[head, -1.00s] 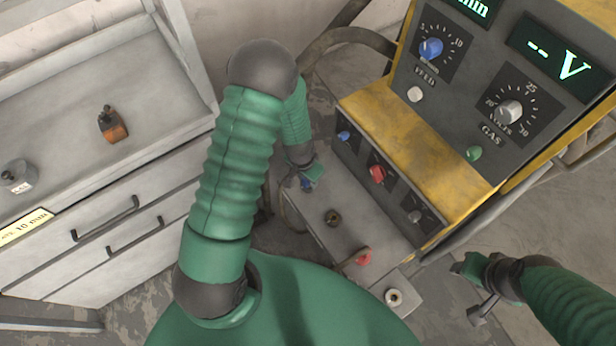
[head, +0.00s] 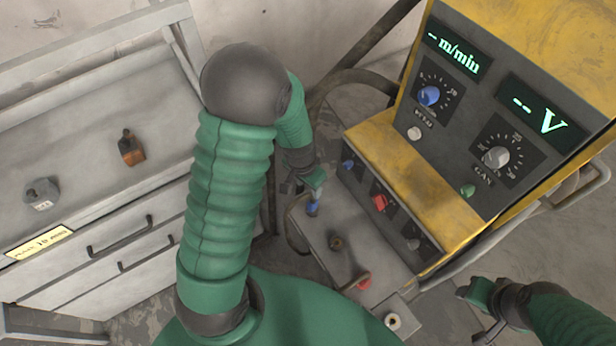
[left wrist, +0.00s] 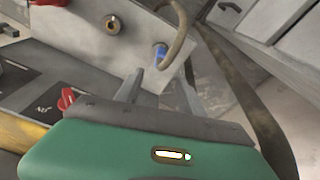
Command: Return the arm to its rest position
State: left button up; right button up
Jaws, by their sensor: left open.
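My left arm (head: 232,190) reaches forward in the head view. Its gripper (head: 303,183) is just above a blue connector (head: 313,208) on the grey ledge of the yellow and dark machine. In the left wrist view the two grey fingers (left wrist: 158,90) are spread and empty. The blue connector (left wrist: 160,55) stands just beyond the fingertips, apart from them as far as I can tell, with a brown cable (left wrist: 181,30) beside it. My right gripper (head: 478,292) is at the lower right, away from the ledge; its jaws are too small to read.
The machine (head: 400,200) with knobs and displays stands close on the right. On the ledge (head: 322,238) are a brass socket (head: 336,242) and a red connector (head: 363,284). A grey drawer cabinet (head: 75,160) holding two small objects is at left.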

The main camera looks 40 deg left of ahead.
pick_arm(q)
jog(key=s+d+r+n, duration=0.1)
jog(key=s+d+r, duration=0.65)
jog(key=r, duration=0.35)
notch_tip(320, 180, up, 14)
jog(key=p, duration=1.4)
jog(key=shift+w+r+t+p, duration=0.2)
jog(key=shift+t+p, duration=0.15)
jog(key=shift+t, duration=0.05)
jog(key=shift+d, duration=0.1)
